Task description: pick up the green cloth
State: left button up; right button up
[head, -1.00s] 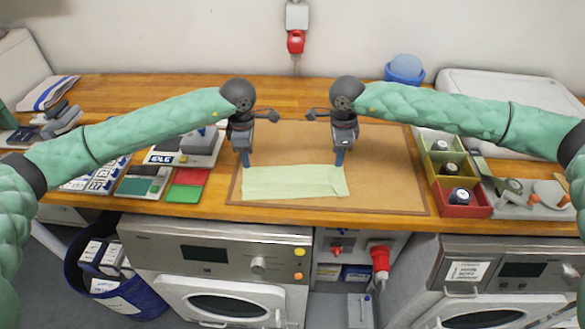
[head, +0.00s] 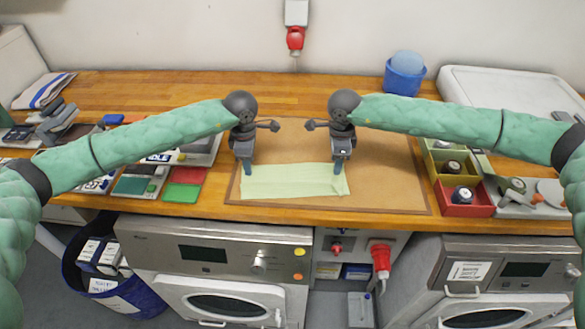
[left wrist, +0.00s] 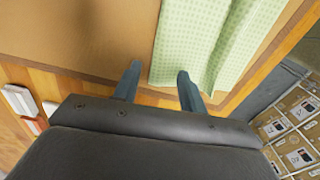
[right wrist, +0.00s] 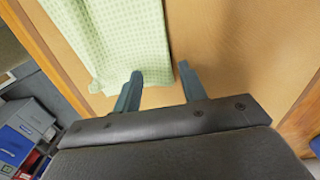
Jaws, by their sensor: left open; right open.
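The pale green cloth (head: 293,182) lies as a long strip on the brown mat (head: 390,185), near the front edge of the worktop. My left gripper (head: 246,171) is open at the cloth's left end. In the left wrist view, the cloth (left wrist: 205,40) shows a fine pattern and a fold; its edge lies between the two fingertips (left wrist: 158,75). My right gripper (head: 335,171) is open at the cloth's right end. In the right wrist view, the cloth's edge (right wrist: 125,40) lies near the left fingertip, and bare mat shows under the right one (right wrist: 160,72).
Red and green bins (head: 465,195) stand right of the mat. Small red and green pads (head: 182,192) lie to its left. A blue tub (head: 404,75) stands at the back right. The mat behind the cloth is clear. Two machines with round doors stand below the worktop.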

pick_arm(q)
jog(key=shift+f, duration=0.2)
pick_arm(e)
jog(key=shift+f, duration=0.15)
pick_arm(q)
jog(key=shift+f, duration=0.1)
pick_arm(e)
jog(key=shift+f, duration=0.15)
pick_arm(q)
jog(key=shift+w, duration=0.1)
pick_arm(e)
jog(key=shift+w, duration=0.1)
pick_arm(q)
jog(key=shift+c, duration=0.3)
pick_arm(e)
jog(key=shift+f, duration=0.15)
jog(key=shift+c, duration=0.3)
pick_arm(q)
grip_shut()
pick_arm(e)
grip_shut()
